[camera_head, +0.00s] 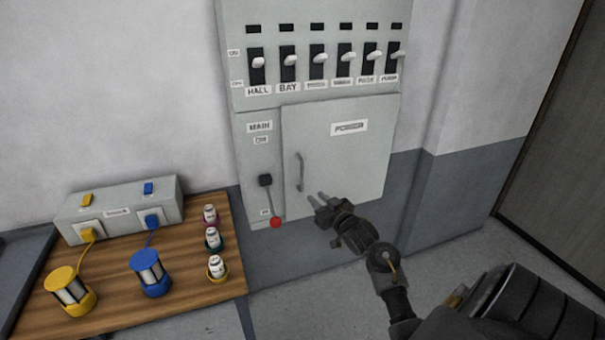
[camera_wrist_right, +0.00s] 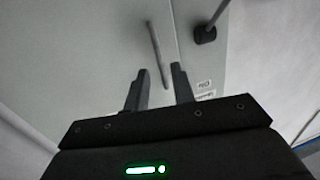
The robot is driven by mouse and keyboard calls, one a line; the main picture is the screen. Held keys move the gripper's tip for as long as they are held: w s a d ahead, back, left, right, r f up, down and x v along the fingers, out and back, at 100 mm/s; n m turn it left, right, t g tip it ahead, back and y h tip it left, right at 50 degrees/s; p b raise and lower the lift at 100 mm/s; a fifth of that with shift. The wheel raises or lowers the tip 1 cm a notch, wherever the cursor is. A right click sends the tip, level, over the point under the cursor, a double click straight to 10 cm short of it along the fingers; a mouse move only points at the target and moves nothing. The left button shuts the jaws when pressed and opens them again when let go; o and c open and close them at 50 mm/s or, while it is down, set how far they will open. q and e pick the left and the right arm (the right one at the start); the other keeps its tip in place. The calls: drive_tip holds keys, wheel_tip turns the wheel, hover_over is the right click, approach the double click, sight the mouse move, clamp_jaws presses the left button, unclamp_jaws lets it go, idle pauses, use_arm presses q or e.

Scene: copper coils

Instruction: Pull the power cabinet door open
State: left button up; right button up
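The power cabinet door (camera_head: 345,160) is a light grey panel on the lower part of the wall cabinet (camera_head: 262,210). It looks shut. Its vertical bar handle (camera_head: 300,172) is near the door's left edge. My right gripper (camera_head: 316,198) is just below and to the right of the handle, its fingers apart. In the right wrist view the open fingers (camera_wrist_right: 160,85) point toward the handle (camera_wrist_right: 158,55), which lies ahead between and beyond the tips. The gripper is empty; whether a fingertip touches the door I cannot tell. My left gripper is not in view.
A main lever (camera_head: 265,181) with a red knob (camera_head: 275,222) is left of the door. Several switches (camera_head: 319,59) line the cabinet above. A wooden table (camera_head: 120,290) at left holds a grey box (camera_head: 118,209), coils (camera_head: 150,273) and small jars (camera_head: 213,238). Floor at right is clear.

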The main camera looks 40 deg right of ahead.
sight(302, 189)
drive_tip(key=w, duration=0.3)
drive_tip(key=w+d+r+p, duration=0.1)
drive_tip(key=w, duration=0.3)
drive_tip(key=w+d+r, duration=0.1)
drive_tip(key=w, duration=0.2)
drive_tip(key=shift+w+r+p, duration=0.25)
drive_tip(key=shift+w+p, duration=0.05)
clamp_jaws()
